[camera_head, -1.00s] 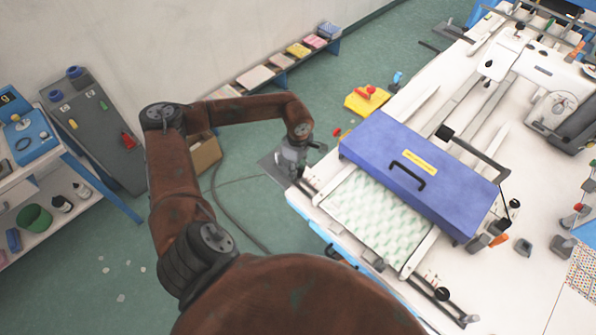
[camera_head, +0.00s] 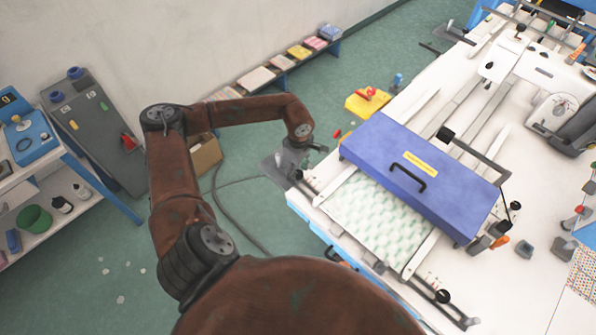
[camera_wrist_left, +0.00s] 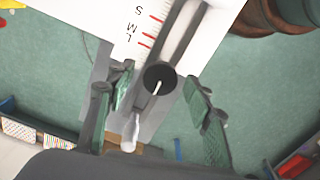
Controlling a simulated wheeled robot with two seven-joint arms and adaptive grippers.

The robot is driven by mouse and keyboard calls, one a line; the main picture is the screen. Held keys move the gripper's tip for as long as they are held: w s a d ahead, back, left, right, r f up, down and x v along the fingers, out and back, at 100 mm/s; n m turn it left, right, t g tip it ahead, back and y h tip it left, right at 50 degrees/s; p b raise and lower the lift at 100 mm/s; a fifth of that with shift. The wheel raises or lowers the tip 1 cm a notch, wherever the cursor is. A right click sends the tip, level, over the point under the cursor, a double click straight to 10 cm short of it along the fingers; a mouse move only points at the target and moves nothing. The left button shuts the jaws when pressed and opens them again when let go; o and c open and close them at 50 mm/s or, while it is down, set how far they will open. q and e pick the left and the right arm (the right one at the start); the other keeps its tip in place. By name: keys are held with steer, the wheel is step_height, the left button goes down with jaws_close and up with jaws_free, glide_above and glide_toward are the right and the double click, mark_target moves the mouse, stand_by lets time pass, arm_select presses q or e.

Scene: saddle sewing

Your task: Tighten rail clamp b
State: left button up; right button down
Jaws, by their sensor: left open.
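A round black knob (camera_wrist_left: 160,78) with a white line on its top sits at the rail end in the left wrist view, by the printed scale (camera_wrist_left: 140,30) with S, M and L. It appears to be the rail clamp; no letter b is legible. My left gripper (camera_wrist_left: 158,76) is open, one green-padded finger on each side of the knob. Contact is not visible. In the head view my left gripper (camera_head: 292,160) points down at the table's near left corner, hiding most of that clamp. A second black knob (camera_head: 442,296) sits on the front right rail. My right gripper is not seen.
A blue box cover (camera_head: 420,180) with a black handle spans the rails, beside a green-patterned sheet (camera_head: 375,220) on the white table. Green floor is open to the left, with a cardboard box (camera_head: 206,155).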

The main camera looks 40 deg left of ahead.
mark_target(298, 173)
arm_select(q)
step_height(298, 173, up, 12)
stand_by(0.6)
stand_by(0.4)
